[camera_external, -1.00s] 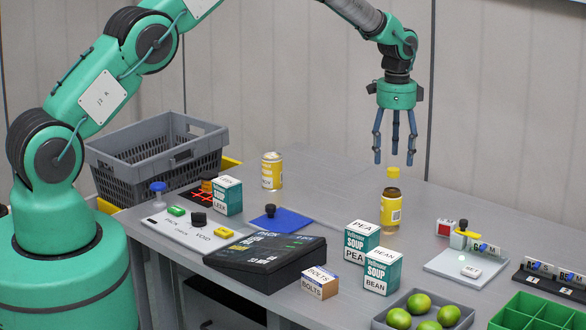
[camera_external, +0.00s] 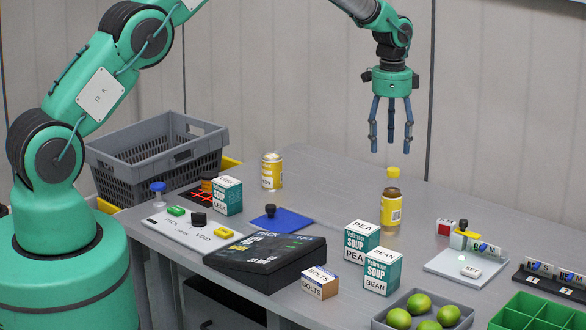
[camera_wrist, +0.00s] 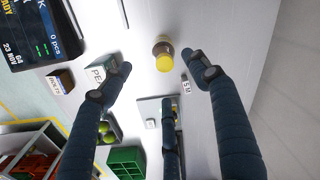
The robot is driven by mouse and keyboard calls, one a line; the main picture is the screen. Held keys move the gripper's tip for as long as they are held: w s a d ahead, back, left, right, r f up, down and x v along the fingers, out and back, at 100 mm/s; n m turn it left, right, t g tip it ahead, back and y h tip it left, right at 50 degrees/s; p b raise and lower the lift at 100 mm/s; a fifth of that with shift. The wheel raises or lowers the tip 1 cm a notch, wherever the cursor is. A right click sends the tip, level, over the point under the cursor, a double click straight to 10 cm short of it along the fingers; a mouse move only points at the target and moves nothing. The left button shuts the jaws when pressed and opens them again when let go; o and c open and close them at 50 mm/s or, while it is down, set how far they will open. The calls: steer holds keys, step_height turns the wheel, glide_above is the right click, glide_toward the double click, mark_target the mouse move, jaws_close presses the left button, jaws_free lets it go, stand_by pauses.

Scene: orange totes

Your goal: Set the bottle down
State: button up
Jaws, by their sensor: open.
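The bottle (camera_external: 391,204) stands upright on the grey table, brown with a yellow cap and a yellow label. My gripper (camera_external: 390,138) is above it, fingers pointing down, spread open and empty, with a gap between the fingertips and the cap. In the wrist view the bottle (camera_wrist: 163,56) shows from above, its yellow cap between the spread fingers and apart from them.
Soup boxes (camera_external: 381,272) stand in front of the bottle. A light grey plate (camera_external: 440,262) with small items lies to its right. A grey tray of green fruit (camera_external: 383,318) and a green divided bin (camera_external: 530,310) are at the front. The table behind the bottle is clear.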

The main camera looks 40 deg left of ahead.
steer(key=s+a+r+n+t, duration=0.1)
steer(key=s+a+r+n, duration=0.15)
steer(key=s+r, duration=0.65)
steer(key=s+a+r+n+t, duration=0.1)
steer(key=s+a+r, duration=0.3)
steer(key=s+r, duration=0.5)
steer(key=s+a+r+n+t, duration=0.1)
steer(key=s+a+r+n, duration=0.3)
steer(key=r, duration=0.8)
steer(key=s+a+r+t, duration=0.1)
steer(key=s+a+r, duration=0.15)
steer(key=s, duration=0.65)
steer(key=s+a+r, duration=0.1)
steer(key=s+r, duration=0.2)
steer(key=s, duration=0.6)
steer(key=s+a+f+n, duration=0.1)
steer(key=s+f+n, duration=0.1)
steer(key=s, duration=0.6)
steer(key=s+a+f+n+t, duration=0.1)
steer(key=s, duration=0.8)
steer(key=shift+s+f+n, duration=0.15)
steer(key=shift+f+n, duration=0.2)
steer(key=shift+a, duration=0.1)
step_height(320, 180, down, 12)
steer(key=b, duration=1.2)
